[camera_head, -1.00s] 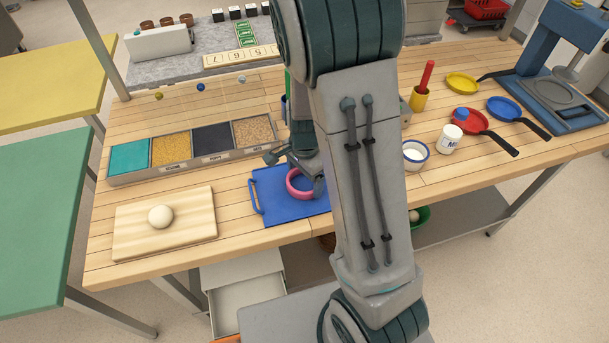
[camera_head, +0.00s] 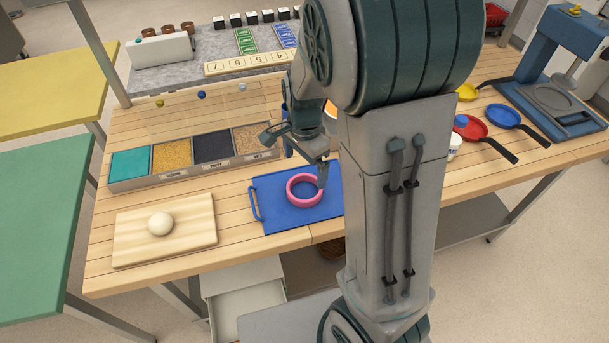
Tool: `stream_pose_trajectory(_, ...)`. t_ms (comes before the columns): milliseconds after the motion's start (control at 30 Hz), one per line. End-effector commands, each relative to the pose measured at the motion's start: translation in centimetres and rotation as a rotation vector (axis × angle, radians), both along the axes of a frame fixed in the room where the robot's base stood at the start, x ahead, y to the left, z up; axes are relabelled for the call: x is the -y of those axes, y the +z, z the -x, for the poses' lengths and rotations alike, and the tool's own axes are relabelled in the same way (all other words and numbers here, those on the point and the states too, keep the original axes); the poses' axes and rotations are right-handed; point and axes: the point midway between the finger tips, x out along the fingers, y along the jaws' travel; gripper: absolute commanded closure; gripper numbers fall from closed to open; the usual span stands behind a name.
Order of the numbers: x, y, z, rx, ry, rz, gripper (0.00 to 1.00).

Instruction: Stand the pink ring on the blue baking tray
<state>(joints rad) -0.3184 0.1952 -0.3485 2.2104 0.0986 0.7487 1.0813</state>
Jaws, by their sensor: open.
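The pink ring (camera_head: 291,198) rests on the blue baking tray (camera_head: 271,219), right of the tray's middle. Its round opening shows from above with blue tray inside it. The blue tray lies on the wooden table, with a handle at its left side. My gripper (camera_head: 322,187) is open at the ring's right edge, its fingers pointing down. Whether a finger still touches the ring cannot be told. My arm hides the area right of the tray.
A wooden board (camera_head: 190,242) with a white dough ball (camera_head: 160,223) lies left of the tray. A bin with several filled compartments (camera_head: 195,171) stands behind. Red (camera_head: 470,128) and blue (camera_head: 504,114) pans lie at the right.

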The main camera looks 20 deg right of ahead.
Motion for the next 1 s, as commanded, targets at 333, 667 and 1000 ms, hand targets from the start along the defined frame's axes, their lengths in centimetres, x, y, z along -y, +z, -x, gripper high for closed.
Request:
stream_pose_trajectory(333,0.0,4.1,0.2,0.005,0.017,-0.003,0.0)
stream_pose_trajectory(667,0.0,9.3,5.9,0.14,0.483,-0.024,0.0)
stream_pose_trajectory(1000,0.0,12.3,12.9,0.261,1.044,0.128,0.0)
